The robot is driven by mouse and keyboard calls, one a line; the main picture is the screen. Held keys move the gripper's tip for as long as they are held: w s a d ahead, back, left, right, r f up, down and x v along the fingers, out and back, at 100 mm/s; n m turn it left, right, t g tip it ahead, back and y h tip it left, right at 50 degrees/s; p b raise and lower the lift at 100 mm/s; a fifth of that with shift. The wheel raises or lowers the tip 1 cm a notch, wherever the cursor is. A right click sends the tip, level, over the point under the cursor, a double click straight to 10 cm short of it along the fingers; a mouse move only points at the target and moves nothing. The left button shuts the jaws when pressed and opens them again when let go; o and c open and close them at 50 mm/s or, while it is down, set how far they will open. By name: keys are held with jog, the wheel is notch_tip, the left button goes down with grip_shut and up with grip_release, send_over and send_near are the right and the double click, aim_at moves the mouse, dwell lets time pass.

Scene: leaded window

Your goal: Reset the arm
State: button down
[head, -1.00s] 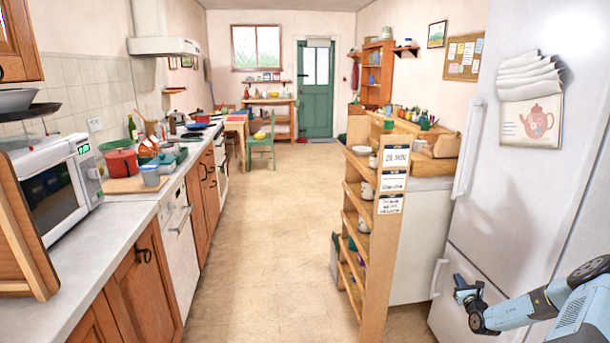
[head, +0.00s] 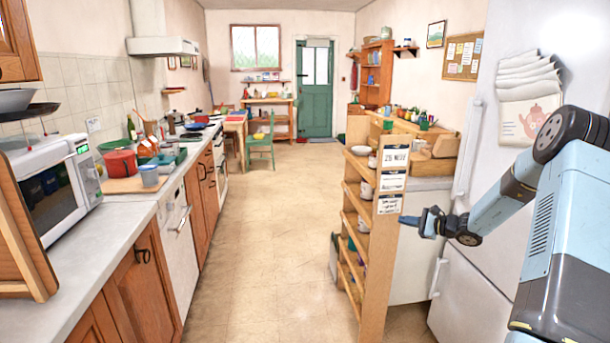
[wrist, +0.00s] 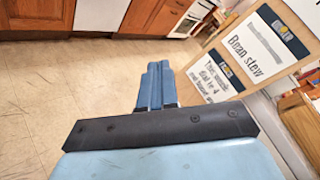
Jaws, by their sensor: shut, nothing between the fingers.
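My gripper (head: 430,222) is at the right of the head view, in front of the end of the wooden shelf unit (head: 371,250) and left of the fridge. Its blue fingers are shut with nothing between them. In the wrist view the fingers (wrist: 156,87) are together and point over the tiled floor. My arm, blue and dark grey, is raised and bent at the right of the head view. It covers part of the fridge.
The white fridge (head: 500,210) stands close on the right. The shelf's end panel carries recipe cards (head: 393,182), which also show in the wrist view (wrist: 255,52). A counter with a microwave (head: 60,185) runs along the left. The floor (head: 265,240) between is clear.

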jog(key=s+a+r+n+g+h, duration=0.2)
jog(key=s+a+r+n+g, duration=0.25)
jog(key=s+a+r, duration=0.45)
jog(key=s+a+r+n+g+h, duration=0.3)
jog(key=s+a+r+n, duration=0.4)
jog(key=s, duration=0.5)
jog(key=s+d+r+n+t+h, duration=0.1)
jog(key=s+r+h, duration=0.1)
jog(key=s, duration=0.7)
jog(key=s+d+r+n+t+h, duration=0.1)
jog(key=s+r, duration=0.3)
jog(key=s, duration=0.5)
jog(key=s+d+r+n+t+h, duration=0.1)
jog(key=s+d+r+n+h, duration=0.1)
jog(key=s, duration=0.7)
jog(key=shift+s+r+n+h, duration=0.35)
jog(key=shift+r+n+h, duration=0.4)
jog(key=shift+h, duration=0.35)
